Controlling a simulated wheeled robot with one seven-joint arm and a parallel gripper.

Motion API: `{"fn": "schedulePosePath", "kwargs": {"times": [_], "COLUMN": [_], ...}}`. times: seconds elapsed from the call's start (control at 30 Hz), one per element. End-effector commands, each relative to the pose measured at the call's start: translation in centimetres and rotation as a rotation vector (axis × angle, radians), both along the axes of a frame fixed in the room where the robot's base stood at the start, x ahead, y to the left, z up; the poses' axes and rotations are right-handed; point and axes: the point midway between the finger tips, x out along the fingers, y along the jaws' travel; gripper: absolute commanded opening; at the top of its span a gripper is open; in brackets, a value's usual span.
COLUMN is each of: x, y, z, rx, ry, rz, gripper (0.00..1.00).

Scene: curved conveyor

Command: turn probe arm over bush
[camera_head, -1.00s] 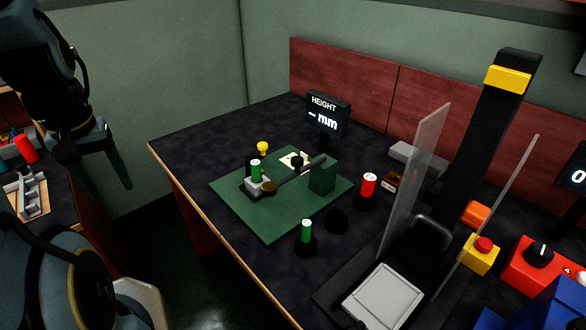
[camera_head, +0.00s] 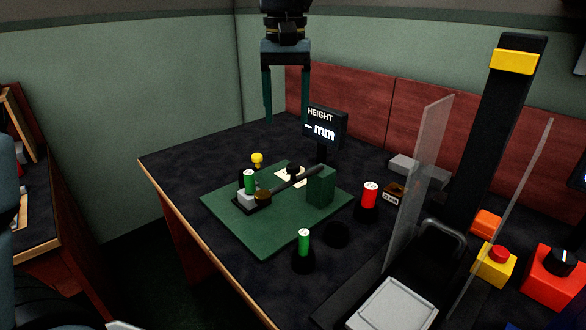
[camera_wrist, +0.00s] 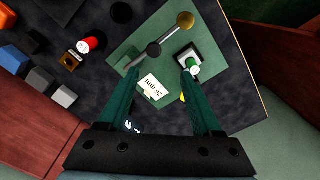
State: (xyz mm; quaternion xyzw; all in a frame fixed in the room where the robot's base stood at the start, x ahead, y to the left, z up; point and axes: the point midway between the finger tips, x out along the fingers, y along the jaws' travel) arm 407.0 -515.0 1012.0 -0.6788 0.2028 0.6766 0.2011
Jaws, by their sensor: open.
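The probe arm (camera_head: 288,184) is a thin bar above a green plate (camera_head: 270,235), with a brass knob (camera_head: 263,197) at its near end and a dark green block (camera_head: 320,187) by its far end. The green bush (camera_head: 249,182) stands upright on a grey block, beside the brass knob. The wrist view shows the bar (camera_wrist: 170,34) with its brass knob (camera_wrist: 186,20) apart from the bush (camera_wrist: 192,68). My gripper (camera_head: 287,117) is open and empty, pointing down, high above the back of the plate. Its fingers (camera_wrist: 159,76) also show in the wrist view.
The height display (camera_head: 325,125) stands behind the plate, near my gripper. A red cylinder (camera_head: 370,194) and another green cylinder (camera_head: 304,240) stand in dark holders to the right and front. A clear panel (camera_head: 418,175) rises at the right. A yellow knob (camera_head: 257,160) is behind the bush.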

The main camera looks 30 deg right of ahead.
Motion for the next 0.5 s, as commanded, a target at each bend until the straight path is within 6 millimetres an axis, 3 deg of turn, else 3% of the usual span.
{"fn": "schedulePosePath", "kwargs": {"times": [0.17,0.5], "x": [-1.0,-1.0], "y": [-1.0,-0.8], "z": [-0.3,-6.1], "rx": [0.006,0.008], "ry": [0.003,0.005], "rz": [-0.015,-0.014], "gripper": [0.66,0.66]}}
